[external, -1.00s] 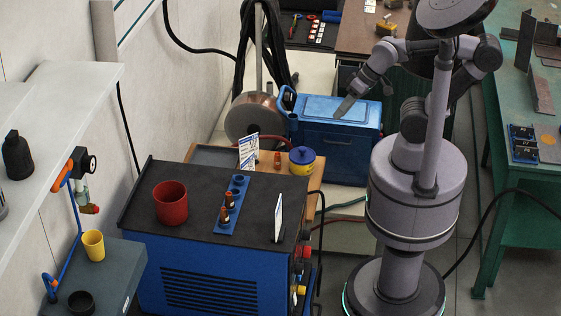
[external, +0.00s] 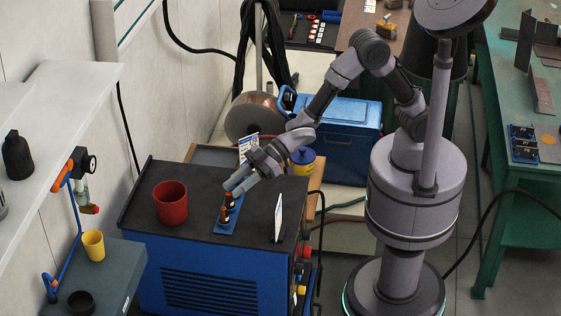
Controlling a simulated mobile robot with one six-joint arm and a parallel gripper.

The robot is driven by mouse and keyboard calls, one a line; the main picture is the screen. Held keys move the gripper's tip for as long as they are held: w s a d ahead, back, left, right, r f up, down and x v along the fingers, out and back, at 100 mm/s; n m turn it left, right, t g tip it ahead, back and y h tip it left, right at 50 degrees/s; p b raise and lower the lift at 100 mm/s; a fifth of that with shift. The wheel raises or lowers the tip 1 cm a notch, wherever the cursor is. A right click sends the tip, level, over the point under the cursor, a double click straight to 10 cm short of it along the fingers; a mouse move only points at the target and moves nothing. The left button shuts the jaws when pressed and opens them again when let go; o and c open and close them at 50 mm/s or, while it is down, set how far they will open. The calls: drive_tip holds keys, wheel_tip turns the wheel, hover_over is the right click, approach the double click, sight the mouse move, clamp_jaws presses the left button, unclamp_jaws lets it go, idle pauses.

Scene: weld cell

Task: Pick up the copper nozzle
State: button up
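A blue rack (external: 227,228) lies on the dark top of the blue cabinet. Two small copper-coloured pieces with dark parts stand in it: a nearer copper nozzle (external: 224,216) and a farther one (external: 229,202) just under my gripper. My gripper (external: 234,186) reaches down from the upper right over the far end of the rack. Its fingertips are close to the farther piece; I cannot tell whether they touch it or how far apart they are. The far end of the rack is hidden behind the gripper.
A red cup (external: 171,203) stands left of the rack, and a white upright card (external: 279,217) stands to the right. Another printed card (external: 248,147) and a yellow-and-blue pot (external: 303,162) stand behind, close to my arm. The cabinet top (external: 185,240) is bare at the front left.

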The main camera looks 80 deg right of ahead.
sight(229, 201)
drive_tip(key=b+x, duration=0.1)
drive_tip(key=x, duration=0.2)
drive_tip(key=b+x, duration=0.1)
drive_tip(key=x, duration=0.2)
drive_tip(key=shift+s+a+f, duration=0.1)
drive_tip(key=shift+f, duration=0.3)
drive_tip(key=shift+r, duration=0.15)
clamp_jaws()
